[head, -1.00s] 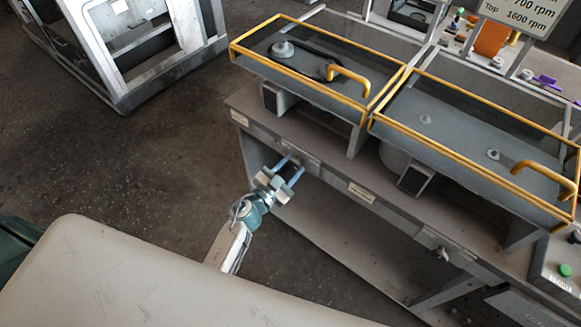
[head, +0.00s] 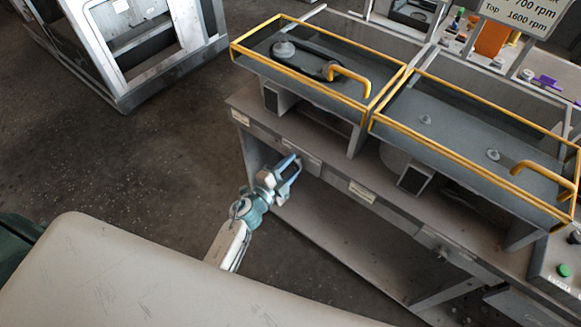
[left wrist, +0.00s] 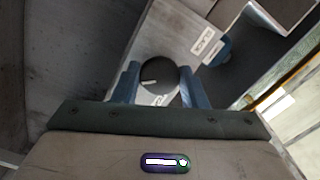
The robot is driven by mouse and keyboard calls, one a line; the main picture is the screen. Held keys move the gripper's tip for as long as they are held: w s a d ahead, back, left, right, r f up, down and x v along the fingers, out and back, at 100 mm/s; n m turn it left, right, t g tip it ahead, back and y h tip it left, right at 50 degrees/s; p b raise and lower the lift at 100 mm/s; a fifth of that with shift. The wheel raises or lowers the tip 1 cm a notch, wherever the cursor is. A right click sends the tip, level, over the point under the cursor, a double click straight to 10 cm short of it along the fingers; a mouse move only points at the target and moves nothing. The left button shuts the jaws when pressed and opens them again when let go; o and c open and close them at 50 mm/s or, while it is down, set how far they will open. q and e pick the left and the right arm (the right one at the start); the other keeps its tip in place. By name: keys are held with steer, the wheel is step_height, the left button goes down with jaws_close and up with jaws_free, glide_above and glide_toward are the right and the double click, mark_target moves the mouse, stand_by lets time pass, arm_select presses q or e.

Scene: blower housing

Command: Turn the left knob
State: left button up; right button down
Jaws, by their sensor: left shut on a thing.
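The left knob (left wrist: 158,76) is a round dark knob with a pale mark, on the front of the grey bench; it shows in the left wrist view. My left gripper (left wrist: 160,88) has one blue finger on each side of the knob and is shut on it. In the head view my left gripper (head: 290,168) reaches the bench's front face below the left yellow-framed guard, and it hides the knob there. A second knob (head: 443,253) sits further right on the bench front. My right gripper is not in view.
The grey bench (head: 330,180) carries two yellow-framed guards (head: 300,75) with handles. A label (left wrist: 207,46) is beside the knob. A control box with a green button (head: 565,270) is at the right. Open floor (head: 130,170) lies left of the bench.

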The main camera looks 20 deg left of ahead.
arm_select(q)
steer(key=shift+m, duration=0.4)
steer(key=o, duration=1)
steer(key=shift+c, duration=0.2)
steer(key=shift+s, duration=0.1)
steer(key=b+v, duration=0.2)
steer(key=v, duration=0.8)
steer(key=shift+s+b, duration=0.35)
steer(key=shift+b, duration=0.05)
steer(key=shift+a, duration=0.15)
